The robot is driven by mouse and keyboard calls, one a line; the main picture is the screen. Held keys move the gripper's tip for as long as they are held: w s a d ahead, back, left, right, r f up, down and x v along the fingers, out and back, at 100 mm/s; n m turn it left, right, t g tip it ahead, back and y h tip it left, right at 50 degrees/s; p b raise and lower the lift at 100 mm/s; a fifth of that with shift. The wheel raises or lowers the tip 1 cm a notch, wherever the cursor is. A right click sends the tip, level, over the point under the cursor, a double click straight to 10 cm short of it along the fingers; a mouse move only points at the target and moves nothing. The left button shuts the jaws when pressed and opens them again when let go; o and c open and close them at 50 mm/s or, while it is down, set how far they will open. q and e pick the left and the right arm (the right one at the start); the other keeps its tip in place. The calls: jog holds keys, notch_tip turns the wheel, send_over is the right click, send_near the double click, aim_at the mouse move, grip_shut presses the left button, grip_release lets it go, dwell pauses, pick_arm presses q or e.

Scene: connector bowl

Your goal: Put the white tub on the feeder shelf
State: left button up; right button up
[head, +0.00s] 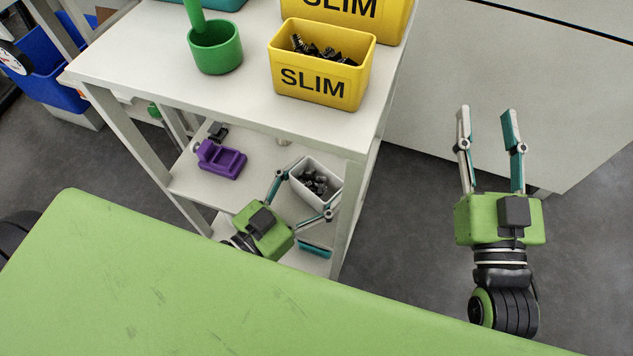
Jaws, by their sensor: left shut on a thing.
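The white tub (323,166) holds several dark connectors and is at the lower level of the white shelf unit, near its front right post. My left gripper (305,193) reaches in under the top board, with one finger on each side of the tub, shut on it. I cannot tell whether the tub rests on the lower board (190,187) or is held just above it. My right gripper (485,112) is open and empty, out to the right over the floor. No label shows which board is the feeder shelf.
The top board (150,75) carries a green cup (215,48) and a yellow SLIM bin (318,85) with dark parts, with another SLIM bin behind. A purple holder (221,160) sits left of the tub. A post (347,215) stands close on the tub's right.

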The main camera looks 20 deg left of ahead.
jog(key=shift+r, duration=0.25)
pick_arm(q)
jog(key=shift+f, duration=0.15)
pick_arm(e)
jog(key=shift+s, duration=0.1)
pick_arm(q)
jog(key=o, duration=1.2)
jog(key=shift+c, duration=0.2)
pick_arm(e)
jog(key=shift+r, duration=0.1)
pick_arm(q)
jog(key=shift+s+a, duration=0.1)
jog(key=shift+s, duration=0.15)
jog(key=p+v, duration=0.2)
jog(key=v, duration=0.9)
jog(key=shift+s, duration=0.25)
pick_arm(e)
notch_tip(320, 180, down, 12)
jog(key=d+g+h, duration=0.1)
jog(key=g+h, duration=0.1)
jog(key=g, duration=0.4)
jog(key=shift+s+d, duration=0.4)
jog(key=shift+s, duration=0.05)
